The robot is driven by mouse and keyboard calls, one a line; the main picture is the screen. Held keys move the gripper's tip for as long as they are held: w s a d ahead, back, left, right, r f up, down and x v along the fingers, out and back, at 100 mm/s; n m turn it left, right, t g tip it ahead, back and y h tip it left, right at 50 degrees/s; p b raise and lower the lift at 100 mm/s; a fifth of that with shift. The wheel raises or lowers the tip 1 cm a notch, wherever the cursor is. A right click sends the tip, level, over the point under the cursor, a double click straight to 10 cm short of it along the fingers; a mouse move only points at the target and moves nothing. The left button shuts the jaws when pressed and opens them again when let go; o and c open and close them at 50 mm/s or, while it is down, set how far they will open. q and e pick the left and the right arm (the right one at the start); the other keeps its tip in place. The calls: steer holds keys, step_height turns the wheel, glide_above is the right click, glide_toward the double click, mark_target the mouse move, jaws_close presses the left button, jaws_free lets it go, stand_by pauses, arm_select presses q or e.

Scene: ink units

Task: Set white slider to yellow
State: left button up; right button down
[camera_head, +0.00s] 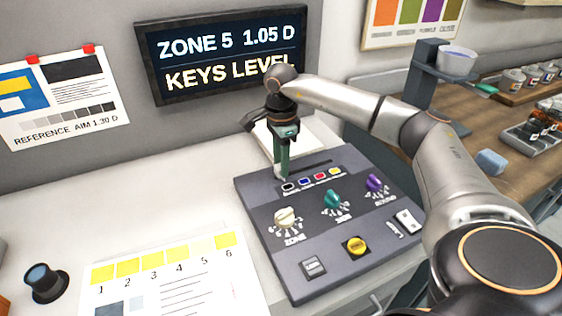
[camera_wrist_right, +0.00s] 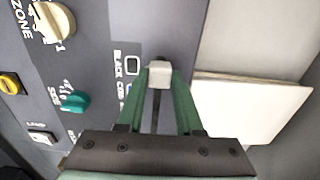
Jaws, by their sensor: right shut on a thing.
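The dark control panel (camera_head: 262,222) lies on the bench. Along its far edge is a slot (camera_head: 312,168) with a row of colour squares: black, blue, red and yellow (camera_head: 335,171) from left to right. The white slider (camera_wrist_right: 159,75) is at the slot's left end, by the black square (camera_head: 288,187). My right gripper (camera_head: 281,174) points down at that end; its green fingers are shut on the white slider. In the right wrist view the slider shows between the fingertips, and the fingers hide part of the label row. My left gripper is not in view.
The panel also carries a cream zone knob (camera_head: 287,218), a teal knob (camera_head: 331,199), a purple knob (camera_head: 375,183), a yellow button (camera_head: 356,245) and a white lamp switch (camera_head: 406,221). A pale board (camera_wrist_right: 250,108) lies just behind the panel. A screen (camera_head: 222,52) hangs on the wall.

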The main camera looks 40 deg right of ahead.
stand_by(0.3)
steer(key=p, duration=0.1)
glide_toward(328, 162)
step_height(328, 162, down, 5)
steer(key=shift+d+f, duration=0.1)
steer(key=c, duration=0.6)
jaws_free()
steer(key=shift+c, duration=0.2)
steer(key=shift+o, duration=0.4)
steer(key=shift+w+r, duration=0.1)
steer(key=shift+r, duration=0.4)
step_height(328, 162, up, 12)
steer(key=p, duration=0.1)
steer(key=shift+f, duration=0.2)
